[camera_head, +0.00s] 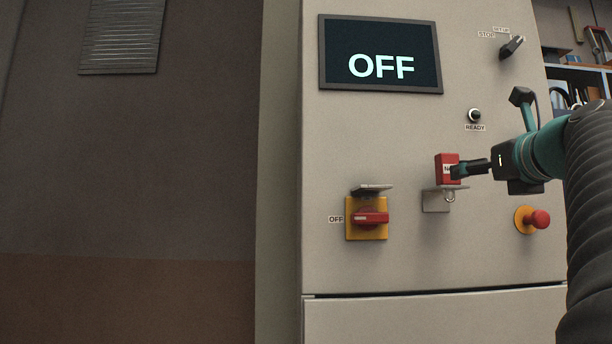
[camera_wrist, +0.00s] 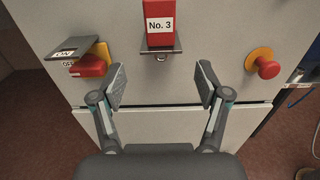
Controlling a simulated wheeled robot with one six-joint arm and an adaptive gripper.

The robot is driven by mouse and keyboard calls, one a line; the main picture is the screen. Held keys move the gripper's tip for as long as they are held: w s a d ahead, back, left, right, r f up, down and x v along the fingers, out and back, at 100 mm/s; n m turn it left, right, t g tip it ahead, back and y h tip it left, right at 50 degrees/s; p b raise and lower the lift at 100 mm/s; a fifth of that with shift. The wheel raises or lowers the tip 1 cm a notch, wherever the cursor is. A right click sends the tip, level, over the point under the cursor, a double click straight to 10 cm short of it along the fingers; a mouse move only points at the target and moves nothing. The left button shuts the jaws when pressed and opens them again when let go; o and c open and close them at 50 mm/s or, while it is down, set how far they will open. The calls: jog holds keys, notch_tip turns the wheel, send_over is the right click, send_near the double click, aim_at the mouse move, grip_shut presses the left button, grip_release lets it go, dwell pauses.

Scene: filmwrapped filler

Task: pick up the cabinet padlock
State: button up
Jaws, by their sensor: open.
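The red padlock (camera_head: 440,161) sits on a small grey bracket (camera_head: 434,203) on the cabinet front. In the wrist view the padlock (camera_wrist: 160,12) is at the top centre, with a white label reading "No. 3". A small metal loop shows below the bracket's shelf; I cannot tell whether it belongs to the padlock. My gripper (camera_head: 459,171) is at the padlock's right in the head view and hides part of it. In the wrist view my gripper (camera_wrist: 161,83) is open, with nothing between its fingers, and the padlock lies beyond the fingertips, roughly centred between them.
A red rotary switch (camera_head: 370,218) on a yellow plate, marked OFF, is left of the bracket, under a small grey ledge (camera_head: 372,188). A red emergency button (camera_head: 539,219) sticks out at the right. A display (camera_head: 380,45) reading OFF is above.

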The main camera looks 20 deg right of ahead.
aim_at(448, 179)
jog(key=p+x, duration=0.1)
jog(key=x, duration=1)
jog(key=shift+w+r, duration=0.2)
jog(key=c, duration=1.4)
